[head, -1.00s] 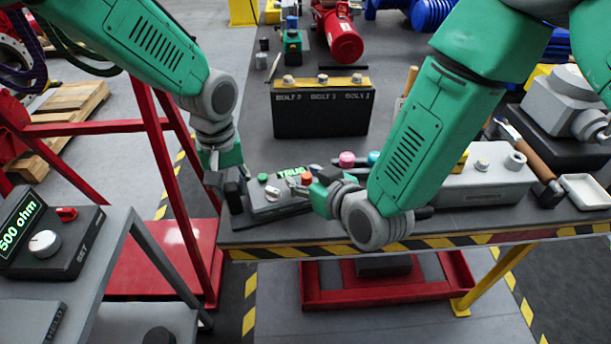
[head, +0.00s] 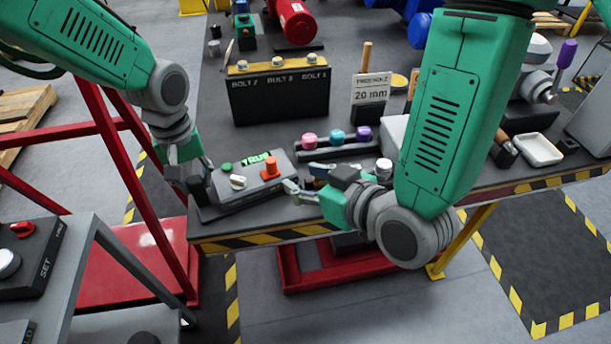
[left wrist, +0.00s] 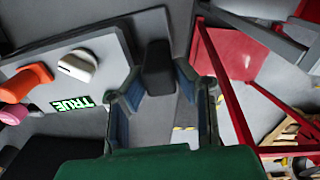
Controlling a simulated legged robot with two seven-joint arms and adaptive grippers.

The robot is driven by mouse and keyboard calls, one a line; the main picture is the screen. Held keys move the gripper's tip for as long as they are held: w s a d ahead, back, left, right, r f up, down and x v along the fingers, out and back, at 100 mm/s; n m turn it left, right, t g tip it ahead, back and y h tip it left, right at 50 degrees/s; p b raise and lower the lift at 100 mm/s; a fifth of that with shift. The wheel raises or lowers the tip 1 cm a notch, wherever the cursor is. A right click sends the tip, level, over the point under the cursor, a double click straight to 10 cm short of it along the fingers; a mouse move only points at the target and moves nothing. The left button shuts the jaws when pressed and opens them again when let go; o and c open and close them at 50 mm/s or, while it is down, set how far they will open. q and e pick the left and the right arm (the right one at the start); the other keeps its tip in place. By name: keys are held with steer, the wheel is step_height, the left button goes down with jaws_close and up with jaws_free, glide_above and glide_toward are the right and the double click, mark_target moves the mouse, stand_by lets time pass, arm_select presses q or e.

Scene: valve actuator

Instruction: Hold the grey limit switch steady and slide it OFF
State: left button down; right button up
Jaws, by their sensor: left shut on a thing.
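The grey box (head: 238,192) at the bench's front left edge appears to be the limit switch. Its sloped top carries a green button, a white knob (head: 238,182), an orange knob (head: 270,167) and a lit TRUE display (head: 260,158). My left gripper (head: 190,178) is shut on a black block (left wrist: 158,68) at the box's left end; whether the block joins the box is unclear. The left wrist view shows the block between both fingers, with the white knob (left wrist: 77,65) and orange knob (left wrist: 32,80) alongside. My right gripper (head: 302,178) is open and empty, right of the orange knob, apart from it.
A dark rack with pink, teal and purple knobs (head: 337,136) stands just behind my right gripper. A black bolt box (head: 280,97) stands further back. A striped bench edge (head: 262,239) runs along the front. A red frame (head: 135,185) stands below my left arm.

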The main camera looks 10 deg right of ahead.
arm_select(q)
steer(key=c, duration=1.2)
jaws_free()
